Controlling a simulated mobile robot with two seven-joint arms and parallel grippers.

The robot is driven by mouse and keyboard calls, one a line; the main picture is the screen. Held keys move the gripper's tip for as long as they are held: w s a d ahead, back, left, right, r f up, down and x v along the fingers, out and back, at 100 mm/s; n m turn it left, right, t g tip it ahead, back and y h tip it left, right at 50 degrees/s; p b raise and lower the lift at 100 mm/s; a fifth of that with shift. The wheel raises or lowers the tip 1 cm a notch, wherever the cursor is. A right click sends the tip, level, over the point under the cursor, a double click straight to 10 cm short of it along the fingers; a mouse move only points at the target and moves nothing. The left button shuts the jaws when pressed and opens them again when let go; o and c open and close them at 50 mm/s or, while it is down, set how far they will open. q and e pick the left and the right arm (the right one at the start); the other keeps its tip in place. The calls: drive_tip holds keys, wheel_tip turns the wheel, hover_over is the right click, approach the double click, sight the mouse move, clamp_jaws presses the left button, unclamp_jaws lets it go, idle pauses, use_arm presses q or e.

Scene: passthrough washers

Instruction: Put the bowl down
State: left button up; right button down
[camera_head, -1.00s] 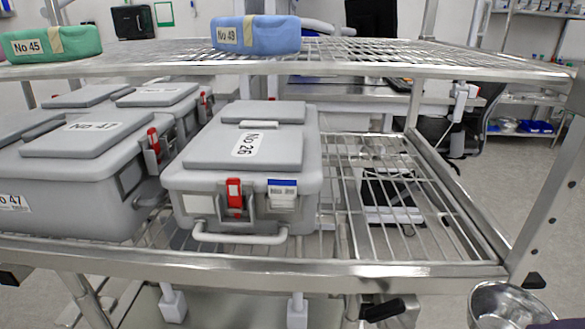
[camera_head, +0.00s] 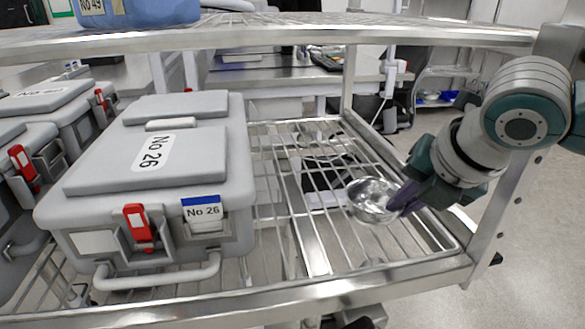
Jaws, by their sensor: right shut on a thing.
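A shiny round metal bowl (camera_head: 371,199) is at the right part of the wire shelf (camera_head: 318,247), right of the grey box labelled No 26 (camera_head: 150,190). My right gripper (camera_head: 404,199) comes in from the right and is shut on the bowl's right rim. The bowl looks close to upright, over the wire grid; I cannot tell whether it touches the wires. My left gripper is not in view.
More grey boxes (camera_head: 45,103) stand at the left. A metal post (camera_head: 500,205) stands at the right front corner. The grid between box and bowl is free.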

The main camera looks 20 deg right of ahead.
sight(386, 193)
drive_tip(key=w, duration=0.3)
drive_tip(key=shift+w+d, duration=0.3)
wheel_tip(386, 193, down, 4)
drive_tip(key=shift+r+b, duration=0.2)
drive_tip(key=shift+b, duration=0.35)
drive_tip(key=c, duration=1)
unclamp_jaws()
drive_tip(key=shift+f, duration=0.1)
